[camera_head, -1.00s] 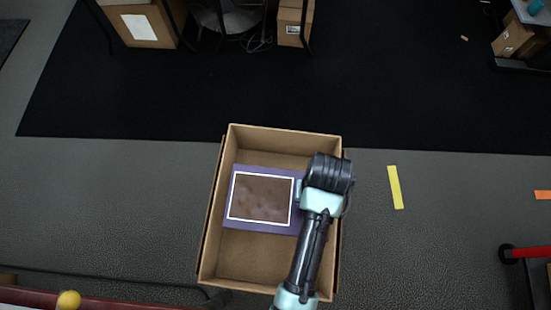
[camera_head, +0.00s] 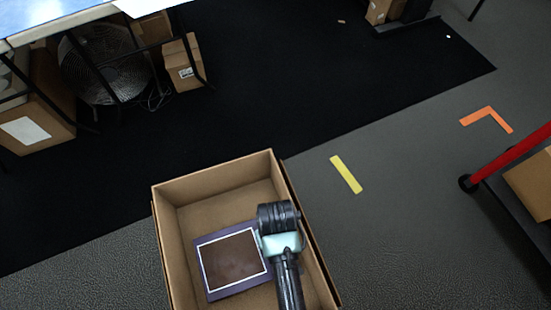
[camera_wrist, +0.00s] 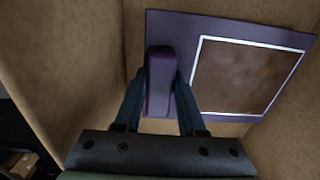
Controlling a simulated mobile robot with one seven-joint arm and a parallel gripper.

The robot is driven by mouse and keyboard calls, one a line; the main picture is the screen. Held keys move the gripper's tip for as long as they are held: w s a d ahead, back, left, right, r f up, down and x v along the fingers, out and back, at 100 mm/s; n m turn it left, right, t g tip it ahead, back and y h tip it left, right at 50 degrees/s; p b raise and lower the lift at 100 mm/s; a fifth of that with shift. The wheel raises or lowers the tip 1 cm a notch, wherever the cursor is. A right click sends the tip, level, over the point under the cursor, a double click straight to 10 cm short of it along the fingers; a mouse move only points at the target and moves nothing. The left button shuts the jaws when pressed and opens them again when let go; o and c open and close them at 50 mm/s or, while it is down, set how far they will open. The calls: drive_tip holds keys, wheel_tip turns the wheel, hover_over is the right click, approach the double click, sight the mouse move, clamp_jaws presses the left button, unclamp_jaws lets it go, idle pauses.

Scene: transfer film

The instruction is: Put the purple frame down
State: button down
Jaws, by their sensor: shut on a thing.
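The purple frame (camera_head: 203,268), with a white inner border and a brown picture, is inside the open cardboard box (camera_head: 163,240) in the head view. My gripper (camera_head: 262,245) is at its right edge, reaching into the box. In the wrist view, the two dark blue fingers of my gripper (camera_wrist: 160,95) are shut on a raised purple part of the frame (camera_wrist: 160,60). The frame's panel extends to the right there, over the brown cardboard. I cannot tell whether the frame touches the box floor.
A desk (camera_head: 70,12) with a fan (camera_head: 95,68) and a small carton (camera_head: 183,68) stands at the upper left. Yellow tape (camera_head: 346,174) and orange tape (camera_head: 487,117) lie on the floor at right. A red bar (camera_head: 515,155) is at the far right.

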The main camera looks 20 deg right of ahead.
drive_tip(key=shift+f+b, duration=0.6)
drive_tip(key=shift+f, duration=1.15)
drive_tip(key=shift+f, duration=0.1)
drive_tip(key=c, duration=0.5)
unclamp_jaws()
wheel_tip(320, 180, up, 12)
drive_tip(key=p, duration=0.4)
